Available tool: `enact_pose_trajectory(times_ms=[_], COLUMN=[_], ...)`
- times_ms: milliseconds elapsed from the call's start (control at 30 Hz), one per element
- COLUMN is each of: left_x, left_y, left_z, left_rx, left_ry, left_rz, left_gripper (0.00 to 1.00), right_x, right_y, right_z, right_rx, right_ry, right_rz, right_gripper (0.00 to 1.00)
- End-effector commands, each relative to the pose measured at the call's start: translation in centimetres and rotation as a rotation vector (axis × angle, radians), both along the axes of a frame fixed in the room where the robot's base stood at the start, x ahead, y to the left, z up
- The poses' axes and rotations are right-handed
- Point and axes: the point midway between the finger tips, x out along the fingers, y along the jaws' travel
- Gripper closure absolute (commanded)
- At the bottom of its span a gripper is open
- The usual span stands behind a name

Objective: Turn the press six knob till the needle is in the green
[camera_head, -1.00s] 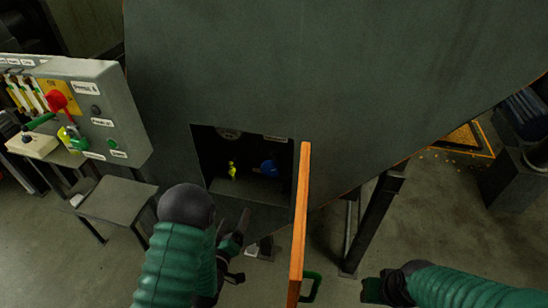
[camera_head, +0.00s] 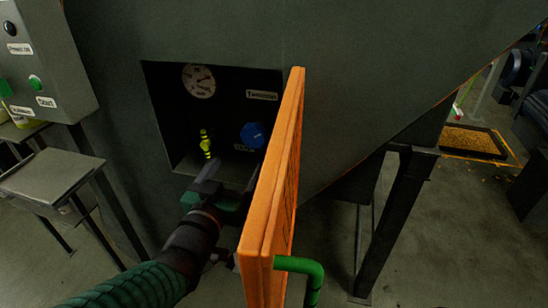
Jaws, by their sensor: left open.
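A dark recess in the grey machine holds a round white gauge (camera_head: 199,81) at its top left. The gauge is too small to tell where its needle stands or to make out a green zone. A blue round knob (camera_head: 254,135) sits at the recess's right side, partly behind the open door's edge. A yellow-green fitting (camera_head: 206,144) stands at the left of the recess. My left gripper (camera_head: 226,184) is open and empty, just below and in front of the recess opening, apart from the knob. One finger is partly hidden by the door. My right gripper is out of view.
An orange door (camera_head: 271,210) with a green handle (camera_head: 304,271) stands open right of the recess, close beside my left gripper. A grey control box (camera_head: 42,62) and small metal table (camera_head: 46,178) stand left. A dark support leg (camera_head: 395,220) stands right.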

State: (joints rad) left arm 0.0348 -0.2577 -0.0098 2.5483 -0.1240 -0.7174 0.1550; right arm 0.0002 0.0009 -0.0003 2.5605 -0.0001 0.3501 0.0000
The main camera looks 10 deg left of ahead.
Motion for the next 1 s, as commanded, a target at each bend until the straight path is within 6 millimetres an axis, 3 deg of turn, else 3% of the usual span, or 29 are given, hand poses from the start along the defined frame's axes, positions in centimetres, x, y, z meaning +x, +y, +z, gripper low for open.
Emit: enact_pose_trajectory(times_ms=[33, 67, 267, 400, 700, 767, 1000], left_x=[-0.6, -0.8, 0.5, 2.5, 4.8, 6.7, 12.8], left_y=[0.1, 0.1, 0.1, -0.1, -0.2, -0.3, -0.5], left_z=[-0.5, -0.3, 0.8, 1.3, 1.2, 0.1, 0.0], left_rx=[0.017, 0.024, 0.031, 0.030, 0.029, 0.030, 0.030], left_ry=[-0.008, -0.010, 0.000, 0.003, 0.002, -0.008, -0.008], left_rz=[0.002, 0.003, 0.002, 0.001, 0.003, 0.002, 0.002], left_gripper=[0.16, 0.16, 0.16, 0.16, 0.16, 0.16, 0.16], right_x=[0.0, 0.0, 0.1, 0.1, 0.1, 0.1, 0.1], right_y=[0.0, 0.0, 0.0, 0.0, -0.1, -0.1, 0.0], right_z=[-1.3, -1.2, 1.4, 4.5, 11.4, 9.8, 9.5], right_rx=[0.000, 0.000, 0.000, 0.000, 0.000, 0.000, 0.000], right_ry=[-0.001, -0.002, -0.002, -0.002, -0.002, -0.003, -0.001], right_rz=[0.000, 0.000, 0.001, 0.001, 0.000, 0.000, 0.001], right_gripper=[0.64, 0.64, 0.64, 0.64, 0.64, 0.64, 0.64])
